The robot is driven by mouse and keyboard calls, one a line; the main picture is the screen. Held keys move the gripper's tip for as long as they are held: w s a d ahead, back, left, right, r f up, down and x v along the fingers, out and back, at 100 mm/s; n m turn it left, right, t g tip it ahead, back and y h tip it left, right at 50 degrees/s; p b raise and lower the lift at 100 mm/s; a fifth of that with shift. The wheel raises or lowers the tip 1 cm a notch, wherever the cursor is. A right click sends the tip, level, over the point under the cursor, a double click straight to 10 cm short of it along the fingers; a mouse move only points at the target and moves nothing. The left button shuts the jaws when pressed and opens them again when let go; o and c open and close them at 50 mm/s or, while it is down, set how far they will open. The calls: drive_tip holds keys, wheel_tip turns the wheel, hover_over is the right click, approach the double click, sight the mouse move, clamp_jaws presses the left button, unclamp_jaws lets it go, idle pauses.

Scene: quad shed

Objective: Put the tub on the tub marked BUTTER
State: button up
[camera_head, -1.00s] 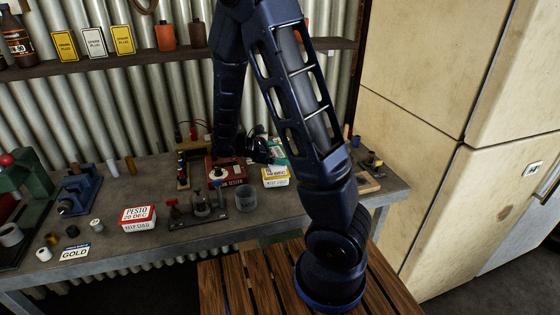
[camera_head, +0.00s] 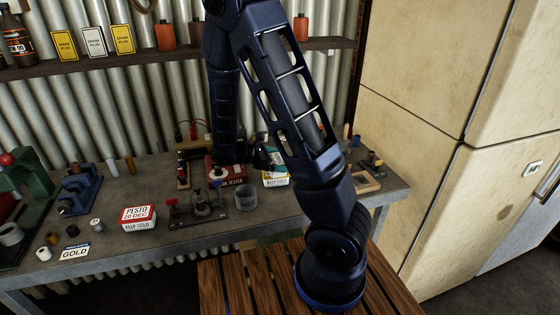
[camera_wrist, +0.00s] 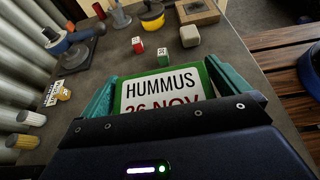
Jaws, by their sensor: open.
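My gripper (camera_wrist: 163,92) is open, with a teal finger on either side of a green-rimmed tub (camera_wrist: 160,93). Its white lid reads HUMMUS and a partly covered date, 26 NOV; its near edge is hidden by the gripper. In the head view a yellow and white tub (camera_head: 276,181) stands on the bench, directly below my gripper; its top is covered and I cannot read a BUTTER mark. I cannot tell whether the green tub rests on it. A red and white tub (camera_head: 138,217) marked PESTO stands to the left.
A grey cup (camera_head: 246,197) and a stand with small fittings (camera_head: 205,205) are just left of the yellow tub. A red tester box (camera_head: 225,172) is behind. A wooden block (camera_head: 368,182) lies to the right.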

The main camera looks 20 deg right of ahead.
drive_tip(key=v, duration=1.1)
drive_tip(key=s+d+r+m+t+y, duration=0.2)
drive_tip(key=s+d+r+m+y, duration=0.4)
drive_tip(key=r+m, duration=0.3)
drive_tip(key=s+d+r+m+t+y, duration=0.2)
drive_tip(key=s+d+r+m+y, duration=0.4)
drive_tip(key=s+r+m+y, duration=0.1)
drive_tip(key=s+r+m, duration=0.1)
drive_tip(key=s+m, duration=0.1)
drive_tip(key=shift+s+d+r+t, duration=0.2)
drive_tip(key=shift+s+r+t, duration=0.1)
drive_tip(key=shift+r, duration=0.1)
